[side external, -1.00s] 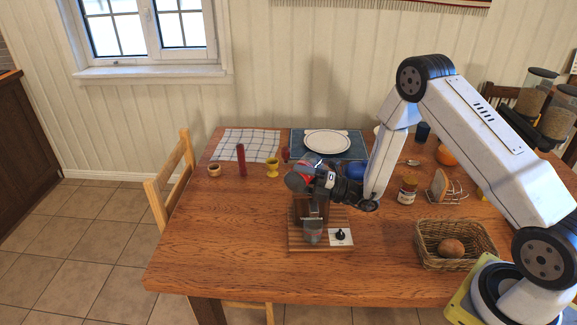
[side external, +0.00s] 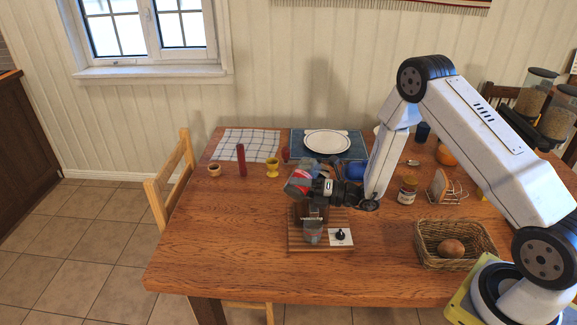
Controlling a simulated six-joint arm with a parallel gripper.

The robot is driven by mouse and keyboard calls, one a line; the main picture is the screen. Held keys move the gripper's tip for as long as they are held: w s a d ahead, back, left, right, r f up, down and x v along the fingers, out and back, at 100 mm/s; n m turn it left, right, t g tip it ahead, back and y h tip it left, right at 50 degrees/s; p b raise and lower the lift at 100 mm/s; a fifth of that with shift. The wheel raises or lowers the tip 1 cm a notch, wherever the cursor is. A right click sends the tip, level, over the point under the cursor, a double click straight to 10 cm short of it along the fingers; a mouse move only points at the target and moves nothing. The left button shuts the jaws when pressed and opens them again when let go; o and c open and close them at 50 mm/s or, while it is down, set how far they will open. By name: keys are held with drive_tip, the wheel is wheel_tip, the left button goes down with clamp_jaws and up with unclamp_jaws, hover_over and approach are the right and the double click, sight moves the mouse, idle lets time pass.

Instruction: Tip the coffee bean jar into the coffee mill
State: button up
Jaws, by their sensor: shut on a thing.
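My gripper (side external: 308,187) is shut on the coffee bean jar (side external: 297,180), a clear-grey jar with a red band. It holds the jar tilted, just above the coffee mill (side external: 312,213). Which end of the jar is the mouth is too small to tell, and no falling beans can be made out. The mill is a brown wooden box with a clear cup (side external: 312,234) at its front. It stands on a slatted wooden board (side external: 300,245). The jar and gripper hide the top of the mill.
A black knob on a white plate (side external: 341,237) sits at the board's right. A wicker basket (side external: 430,264) with a bread roll stands further right. A red pepper mill (side external: 241,160) and yellow egg cup (side external: 272,167) stand behind left. The table's front left is clear.

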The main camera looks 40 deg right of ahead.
idle(0.3)
drive_tip(key=shift+w+d+f+n+g+h, duration=0.1)
drive_tip(key=shift+f+n+g+h, duration=0.2)
drive_tip(key=shift+n, duration=0.6)
drive_tip(key=shift+d+f+n+g+h, duration=0.1)
drive_tip(key=shift+n+g+h, duration=0.25)
drive_tip(key=shift+n, duration=0.55)
drive_tip(key=shift+d, duration=0.1)
drive_tip(key=n, duration=0.1)
drive_tip(key=d+n+h, duration=0.1)
drive_tip(key=shift+w+f+n+g+h, duration=0.1)
drive_tip(key=shift+w+n+g+h, duration=0.05)
drive_tip(key=shift+n+g+h, duration=0.15)
drive_tip(key=shift+d, duration=0.1)
drive_tip(key=shift+n, duration=0.3)
